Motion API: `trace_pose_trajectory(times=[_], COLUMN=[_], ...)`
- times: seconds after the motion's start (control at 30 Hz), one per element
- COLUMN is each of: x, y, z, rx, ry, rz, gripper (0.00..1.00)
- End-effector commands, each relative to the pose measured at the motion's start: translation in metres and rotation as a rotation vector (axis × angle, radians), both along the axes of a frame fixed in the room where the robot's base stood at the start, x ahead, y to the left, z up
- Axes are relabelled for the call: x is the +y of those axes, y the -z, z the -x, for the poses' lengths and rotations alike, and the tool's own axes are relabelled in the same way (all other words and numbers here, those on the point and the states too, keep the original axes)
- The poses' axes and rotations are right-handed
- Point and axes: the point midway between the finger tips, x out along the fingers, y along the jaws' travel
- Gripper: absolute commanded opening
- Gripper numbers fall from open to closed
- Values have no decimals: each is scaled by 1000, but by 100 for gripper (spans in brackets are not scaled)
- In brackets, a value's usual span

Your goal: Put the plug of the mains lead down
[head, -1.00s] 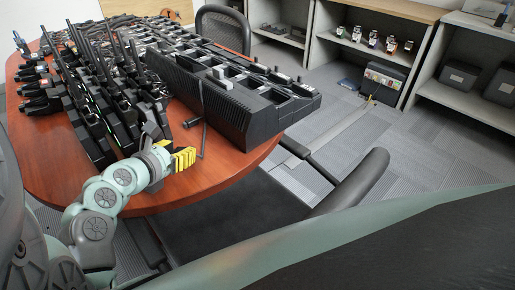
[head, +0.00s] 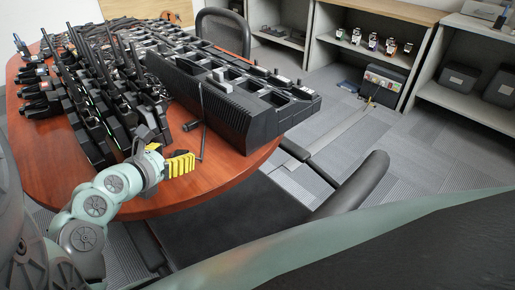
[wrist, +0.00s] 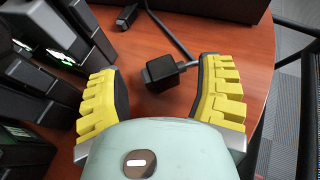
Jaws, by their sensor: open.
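My gripper (wrist: 165,88) is open, its yellow fingers spread wide above the red-brown table (wrist: 140,48). In the wrist view the black block-shaped plug (wrist: 162,73) lies between and just ahead of the fingertips. There is a clear gap to the left finger; the right finger is close to its lead end. The black lead (wrist: 170,34) runs from the plug's right side up to the top edge. In the head view my gripper (head: 180,164) is near the table's front edge. The plug is not clearly seen there; the lead (head: 202,118) rises behind the fingers.
A long black multi-slot charger (head: 222,108) stands right of and behind my gripper. Several black radios with antennas (head: 105,110) crowd the table on the left. A small black connector (wrist: 127,17) lies beyond the plug. A black chair (head: 350,186) stands at the front right.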

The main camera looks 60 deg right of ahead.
Motion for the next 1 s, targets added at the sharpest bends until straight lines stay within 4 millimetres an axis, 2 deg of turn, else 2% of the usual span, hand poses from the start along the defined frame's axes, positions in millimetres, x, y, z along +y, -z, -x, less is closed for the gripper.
trace_pose_trajectory(times=[0.2, 0.5, 0.73, 1.0], x=[33, 67, 85, 93], y=[-14, -27, -36, -39], z=[6, 15, 19, 23], rx=[0, 1, 2, 1], ry=[-7, -7, -8, 0], rz=[-2, -4, 0, -2], gripper=[67, 67, 67, 67])
